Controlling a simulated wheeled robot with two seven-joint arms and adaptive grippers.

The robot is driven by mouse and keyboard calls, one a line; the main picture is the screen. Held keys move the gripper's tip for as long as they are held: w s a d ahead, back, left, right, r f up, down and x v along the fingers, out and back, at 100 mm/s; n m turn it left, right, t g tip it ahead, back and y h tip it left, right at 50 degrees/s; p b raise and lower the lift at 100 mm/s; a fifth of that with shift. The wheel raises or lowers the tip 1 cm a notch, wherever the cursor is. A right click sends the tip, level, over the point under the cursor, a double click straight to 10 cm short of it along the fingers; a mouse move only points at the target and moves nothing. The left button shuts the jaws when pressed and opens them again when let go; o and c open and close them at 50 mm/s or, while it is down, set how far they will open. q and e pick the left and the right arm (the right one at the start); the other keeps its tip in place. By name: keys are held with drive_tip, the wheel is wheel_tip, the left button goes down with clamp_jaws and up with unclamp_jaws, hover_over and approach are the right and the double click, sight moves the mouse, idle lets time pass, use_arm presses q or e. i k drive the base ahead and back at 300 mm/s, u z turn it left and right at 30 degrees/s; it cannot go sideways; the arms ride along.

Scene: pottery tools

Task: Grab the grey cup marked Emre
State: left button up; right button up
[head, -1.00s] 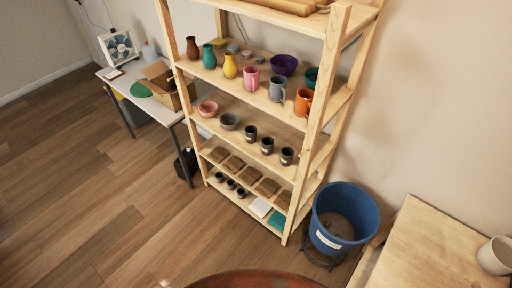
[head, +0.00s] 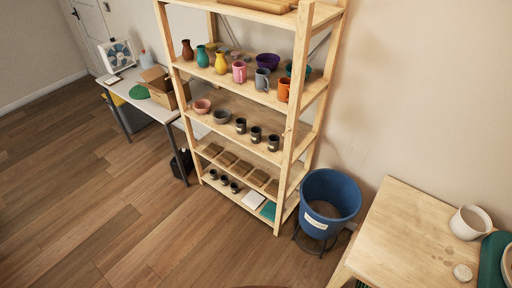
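A grey mug (head: 262,79) with a handle stands on the shelf unit's upper shelf, between a pink mug (head: 239,72) and an orange mug (head: 283,90). Three dark grey cups with pale labels stand in a row one shelf lower: a left one (head: 241,126), a middle one (head: 256,135) and a right one (head: 273,143). Several smaller dark cups (head: 224,181) stand on the bottom shelf. The lettering is too small to read, so I cannot tell which cup is marked Emre. Neither of my grippers is in view.
The wooden shelf unit (head: 293,140) stands against the wall. A blue bucket (head: 330,192) on a stand is right of it. A wooden table (head: 405,235) with a white cup (head: 470,222) is at the right. A grey table (head: 122,90) is at the left. Open floor lies in front.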

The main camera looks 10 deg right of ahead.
sight(255, 132)
drive_tip(key=u, duration=0.65)
drive_tip(key=i, duration=0.7)
drive_tip(key=u, duration=0.65)
drive_tip(key=i, duration=1.2)
drive_tip(key=z, duration=0.05)
